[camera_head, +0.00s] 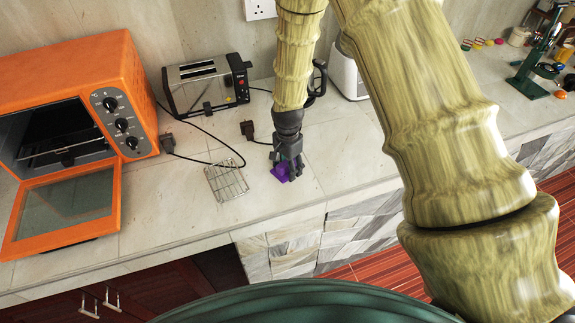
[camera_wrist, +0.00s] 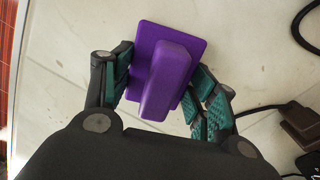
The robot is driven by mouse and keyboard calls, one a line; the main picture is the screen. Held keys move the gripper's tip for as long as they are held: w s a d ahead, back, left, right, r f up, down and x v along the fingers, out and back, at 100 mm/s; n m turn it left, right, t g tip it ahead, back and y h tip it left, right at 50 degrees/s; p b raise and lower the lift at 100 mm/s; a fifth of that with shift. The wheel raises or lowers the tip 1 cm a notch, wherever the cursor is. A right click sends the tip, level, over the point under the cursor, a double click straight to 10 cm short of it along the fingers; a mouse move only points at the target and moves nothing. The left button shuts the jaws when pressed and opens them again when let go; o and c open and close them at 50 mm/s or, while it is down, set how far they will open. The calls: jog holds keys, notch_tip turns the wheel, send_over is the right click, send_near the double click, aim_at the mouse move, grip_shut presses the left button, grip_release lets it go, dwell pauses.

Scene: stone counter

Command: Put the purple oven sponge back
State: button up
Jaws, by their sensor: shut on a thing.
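The purple oven sponge (camera_wrist: 168,77) is a flat block with a raised bar-shaped handle, seen between my fingers in the wrist view. It also shows in the head view (camera_head: 281,173), low at the counter, partly hidden by my gripper (camera_head: 289,168). My gripper (camera_wrist: 168,95) is shut on the sponge, with its teal finger pads on either side. I cannot tell whether the sponge touches the counter. The orange oven (camera_head: 82,105) stands at the left with its door (camera_head: 66,203) folded down open. A rack is inside it.
A wire rack (camera_head: 226,182) lies on the counter (camera_head: 160,225) left of my gripper. A toaster (camera_head: 207,85) stands behind. Black cords with plugs (camera_head: 248,129) lie nearby. The counter's front edge is close to my gripper. A white appliance (camera_head: 348,72) is behind my arm.

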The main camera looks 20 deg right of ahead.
jog(key=shift+s+f, duration=0.2)
jog(key=shift+f, duration=0.2)
jog(key=o, duration=1.2)
jog(key=shift+o, duration=0.8)
jog(key=shift+w+f, duration=0.1)
jog(key=shift+f, duration=0.1)
jog(key=shift+r, duration=0.2)
jog(key=shift+w+r, duration=0.1)
jog(key=shift+r, duration=0.45)
jog(key=shift+r+b, duration=2)
jog(key=shift+r, duration=3.95)
